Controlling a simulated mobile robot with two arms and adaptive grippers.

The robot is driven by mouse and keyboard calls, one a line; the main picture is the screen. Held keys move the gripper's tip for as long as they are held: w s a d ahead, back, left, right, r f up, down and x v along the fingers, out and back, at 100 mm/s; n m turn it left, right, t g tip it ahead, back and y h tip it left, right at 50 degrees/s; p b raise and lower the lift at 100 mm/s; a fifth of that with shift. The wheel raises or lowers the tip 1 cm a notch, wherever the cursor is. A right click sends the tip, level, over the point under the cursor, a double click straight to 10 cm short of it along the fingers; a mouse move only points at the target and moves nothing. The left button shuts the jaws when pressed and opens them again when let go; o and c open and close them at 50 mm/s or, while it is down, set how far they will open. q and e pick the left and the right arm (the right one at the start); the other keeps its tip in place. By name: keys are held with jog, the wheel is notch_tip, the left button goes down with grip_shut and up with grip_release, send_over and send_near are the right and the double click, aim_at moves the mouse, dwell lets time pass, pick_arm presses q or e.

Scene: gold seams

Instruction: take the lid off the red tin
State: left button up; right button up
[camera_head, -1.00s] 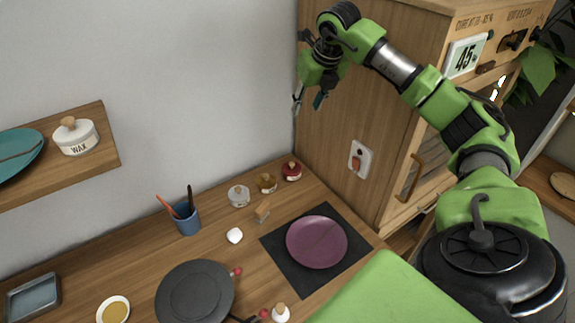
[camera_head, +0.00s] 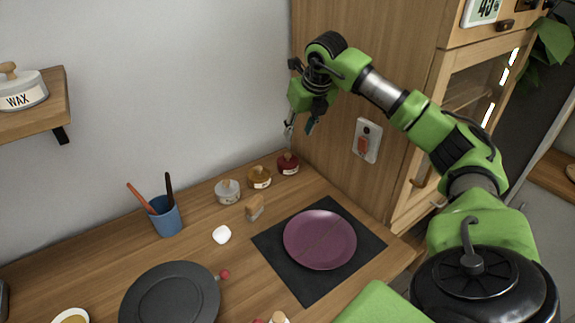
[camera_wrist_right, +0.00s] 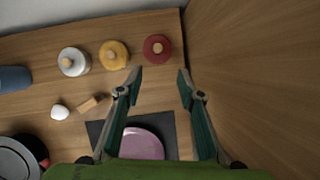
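The red tin (camera_head: 288,165) stands at the back right of the wooden counter, close to the cabinet side. Its lid with a small wooden knob is on it. In the right wrist view the red tin (camera_wrist_right: 157,48) shows from above, just beyond and between the fingertips. My right gripper (camera_head: 300,128) is above the tin, pointing down, with its fingers apart and nothing between them. In the right wrist view the open fingers (camera_wrist_right: 160,78) frame the counter in front of the tin. My left gripper is in neither view.
A yellow tin (camera_head: 260,177) and a white tin (camera_head: 228,191) stand left of the red one. A wooden block (camera_head: 254,207) and a purple plate (camera_head: 320,240) on a dark mat (camera_head: 270,243) are nearer. The cabinet side (camera_head: 330,150) rises close on the right.

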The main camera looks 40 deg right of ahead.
jog(key=p, duration=0.1)
send_over(288, 155)
jog(key=s, duration=0.3)
jog(key=f, duration=0.7)
jog(key=shift+a, duration=0.2)
jog(key=p+x, duration=0.1)
jog(key=x, duration=0.1)
jog(key=p+x, duration=0.1)
jog(key=x, duration=0.2)
jog(key=shift+w+a+r, duration=0.15)
jog(key=shift+w+a, duration=0.05)
jog(key=shift+w, duration=0.1)
jog(key=shift+f, duration=0.25)
jog(key=c, duration=0.9)
